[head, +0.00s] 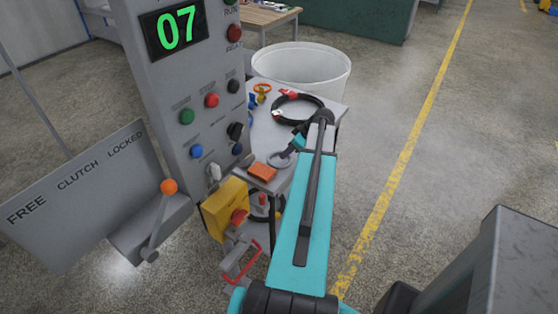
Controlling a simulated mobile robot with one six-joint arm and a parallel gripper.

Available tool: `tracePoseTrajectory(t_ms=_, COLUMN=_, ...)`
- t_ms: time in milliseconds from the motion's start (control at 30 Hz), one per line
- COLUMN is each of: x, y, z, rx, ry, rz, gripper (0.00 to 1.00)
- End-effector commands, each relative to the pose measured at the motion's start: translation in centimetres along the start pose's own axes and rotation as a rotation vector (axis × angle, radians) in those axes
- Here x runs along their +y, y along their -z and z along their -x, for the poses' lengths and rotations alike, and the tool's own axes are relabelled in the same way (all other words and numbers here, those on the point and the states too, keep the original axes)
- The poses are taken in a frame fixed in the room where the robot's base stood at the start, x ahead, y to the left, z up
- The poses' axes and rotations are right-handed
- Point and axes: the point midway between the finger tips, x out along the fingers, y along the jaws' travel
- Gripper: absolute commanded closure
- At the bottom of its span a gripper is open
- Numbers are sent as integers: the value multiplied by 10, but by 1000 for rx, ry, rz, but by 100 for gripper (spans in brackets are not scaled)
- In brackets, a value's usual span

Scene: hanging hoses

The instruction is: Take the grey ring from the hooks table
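The grey ring (279,160) is at the near part of the small light-grey table (266,132), just beside an orange block. My teal arm reaches up and forward from the bottom of the head view, then bends down to the table's right side. My gripper (288,153) is small and dark here, at the ring's upper right edge. It overlaps or touches the ring in the picture; I cannot tell whether its fingers are closed on it. The arm hides part of the table's right side.
On the table are an orange block (262,173), a coiled black hose (297,108) with red parts, an orange piece (262,88) and a blue piece (252,101). A grey control panel (185,80) stands close at left. A white bin (302,68) stands behind. Open floor lies right.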

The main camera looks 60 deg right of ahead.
Motion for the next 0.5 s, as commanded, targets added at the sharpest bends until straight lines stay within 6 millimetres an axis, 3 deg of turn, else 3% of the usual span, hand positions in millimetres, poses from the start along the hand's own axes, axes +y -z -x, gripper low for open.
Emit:
tracePoseTrajectory(t_ms=67, x=0, y=0, z=0, rx=0, ry=0, rz=0, gripper=69)
tracePoseTrajectory(t_ms=233, x=0, y=0, z=0, rx=0, ry=0, rz=0, gripper=98)
tracePoseTrajectory(t_ms=500, x=0, y=0, z=0, rx=0, ry=0, rz=-1, gripper=100)
